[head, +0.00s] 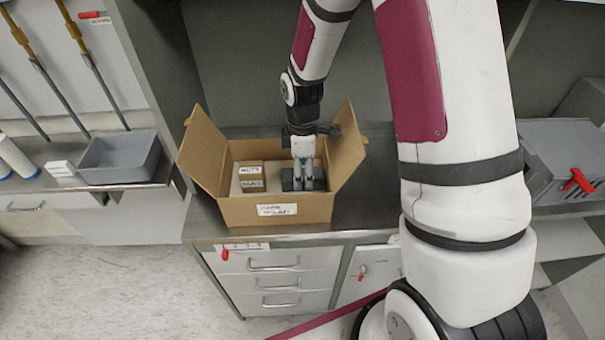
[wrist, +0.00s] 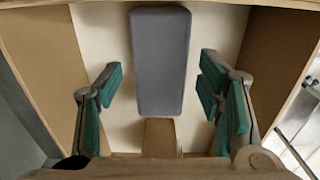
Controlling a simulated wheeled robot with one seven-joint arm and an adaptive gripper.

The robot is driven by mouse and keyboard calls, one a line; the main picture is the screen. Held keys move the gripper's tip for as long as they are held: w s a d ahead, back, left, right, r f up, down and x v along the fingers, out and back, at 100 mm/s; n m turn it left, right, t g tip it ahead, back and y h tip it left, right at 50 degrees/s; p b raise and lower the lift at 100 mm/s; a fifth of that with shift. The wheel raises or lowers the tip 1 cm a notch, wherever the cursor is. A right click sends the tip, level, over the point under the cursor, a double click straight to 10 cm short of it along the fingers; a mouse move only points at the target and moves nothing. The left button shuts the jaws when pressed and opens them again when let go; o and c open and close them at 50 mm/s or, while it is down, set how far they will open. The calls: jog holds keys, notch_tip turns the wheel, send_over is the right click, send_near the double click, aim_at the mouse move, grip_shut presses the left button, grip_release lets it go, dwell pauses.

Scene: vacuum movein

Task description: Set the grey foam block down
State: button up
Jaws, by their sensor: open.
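The grey foam block (wrist: 161,60) lies lengthwise on the pale floor of an open cardboard box in the wrist view. In the head view its dark ends (head: 320,179) show on either side of my fingers, and its middle is hidden behind them. My gripper (head: 303,184) points down inside the right part of the box. Its green-padded fingers (wrist: 162,85) stand apart in the wrist view, one on each side of the block's line, with gaps showing. The cardboard box (head: 275,209) stands on the counter with its side flaps spread, a label on its front.
Small brown labelled boxes (head: 251,176) sit in the left part of the cardboard box. The right flap (head: 347,150) rises close to my gripper. A grey bin (head: 120,158) stands on the left counter. Drawers (head: 273,265) lie below the box.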

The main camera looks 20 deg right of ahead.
aim_at(303, 174)
jog(key=s+r+m+t, duration=0.1)
jog(key=s+r+m, duration=0.35)
jog(key=r, duration=0.75)
jog(key=s+r+m+t, duration=0.25)
jog(key=s+r, duration=0.25)
jog(key=r, duration=0.7)
jog(key=s+r+m+t, duration=0.2)
jog(key=s+r+m, duration=0.3)
jog(key=s, duration=0.6)
jog(key=shift+s+a+r+m, duration=0.25)
jog(key=shift+a+r+m, duration=0.1)
jog(key=shift+m, duration=0.85)
